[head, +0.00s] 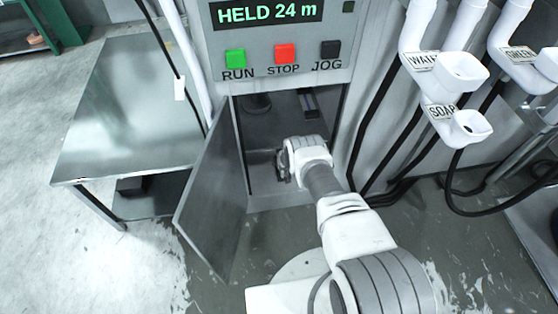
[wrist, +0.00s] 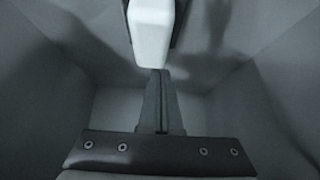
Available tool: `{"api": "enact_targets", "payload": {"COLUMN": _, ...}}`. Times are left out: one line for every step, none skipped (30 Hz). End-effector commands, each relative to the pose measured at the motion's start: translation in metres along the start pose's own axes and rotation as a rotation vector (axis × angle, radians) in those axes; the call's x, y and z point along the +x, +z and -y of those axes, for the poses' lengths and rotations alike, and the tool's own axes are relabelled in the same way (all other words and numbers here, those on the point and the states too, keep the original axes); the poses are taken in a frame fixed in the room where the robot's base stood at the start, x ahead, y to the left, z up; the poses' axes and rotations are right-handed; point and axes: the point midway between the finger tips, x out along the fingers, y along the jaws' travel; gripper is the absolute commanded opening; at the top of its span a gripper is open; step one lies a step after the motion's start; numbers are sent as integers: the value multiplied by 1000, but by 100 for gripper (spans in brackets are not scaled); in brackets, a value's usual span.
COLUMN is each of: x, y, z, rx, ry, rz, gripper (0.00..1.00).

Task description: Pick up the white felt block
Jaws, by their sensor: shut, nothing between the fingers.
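The white felt block (wrist: 151,32) shows at the top middle of the wrist view, a pale block with rounded lower corners. Dark edges flank it on both sides, and its upper end is cut off by the frame. My gripper (wrist: 160,73) has its two dark fingers together and empty, with the tips just below the block's lower end in the picture. I cannot tell whether they touch it. In the head view my gripper (head: 283,166) is inside the open cabinet, partly hidden by my wrist, and I cannot make out the block there.
The cabinet opening (head: 262,140) is narrow, with grey walls close around my gripper in the wrist view. Its metal door (head: 213,190) stands open to the left. A steel table (head: 125,110) is further left. Black hoses (head: 385,120) and white spouts (head: 462,72) are on the right.

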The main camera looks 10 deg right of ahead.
Motion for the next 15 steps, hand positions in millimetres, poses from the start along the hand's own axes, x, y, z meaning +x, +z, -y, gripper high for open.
{"api": "enact_targets", "payload": {"x": 0, "y": 0, "z": 0, "rx": 0, "ry": 0, "rz": 0, "gripper": 0}}
{"api": "enact_targets", "payload": {"x": 0, "y": 0, "z": 0, "rx": 0, "ry": 0, "rz": 0, "gripper": 0}}
{"api": "enact_targets", "payload": {"x": 0, "y": 0, "z": 0, "rx": 0, "ry": 0, "rz": 0, "gripper": 0}}
{"api": "enact_targets", "payload": {"x": 0, "y": 0, "z": 0, "rx": 0, "ry": 0, "rz": 0, "gripper": 0}}
{"api": "enact_targets", "payload": {"x": 0, "y": 0, "z": 0, "rx": 0, "ry": 0, "rz": 0, "gripper": 0}}
{"api": "enact_targets", "payload": {"x": 0, "y": 0, "z": 0, "rx": 0, "ry": 0, "rz": 0, "gripper": 0}}
{"api": "enact_targets", "payload": {"x": 0, "y": 0, "z": 0, "rx": 0, "ry": 0, "rz": 0, "gripper": 0}}
{"api": "enact_targets", "payload": {"x": 0, "y": 0, "z": 0, "rx": 0, "ry": 0, "rz": 0, "gripper": 0}}
{"api": "enact_targets", "payload": {"x": 0, "y": 0, "z": 0, "rx": 0, "ry": 0, "rz": 0, "gripper": 0}}
{"api": "enact_targets", "payload": {"x": -1, "y": 0, "z": 0, "rx": 0, "ry": 0, "rz": 0, "gripper": 0}}
{"api": "enact_targets", "payload": {"x": -2, "y": 1, "z": 0, "rx": 1, "ry": 0, "rz": 1, "gripper": 0}}
{"api": "enact_targets", "payload": {"x": -5, "y": 3, "z": 0, "rx": 1, "ry": 0, "rz": 1, "gripper": 0}}
{"api": "enact_targets", "payload": {"x": -8, "y": 6, "z": 0, "rx": 1, "ry": 0, "rz": 2, "gripper": 0}}
{"api": "enact_targets", "payload": {"x": -12, "y": 9, "z": 0, "rx": 1, "ry": 1, "rz": 4, "gripper": 0}}
{"api": "enact_targets", "payload": {"x": -17, "y": 14, "z": 0, "rx": 2, "ry": 1, "rz": 5, "gripper": 0}}
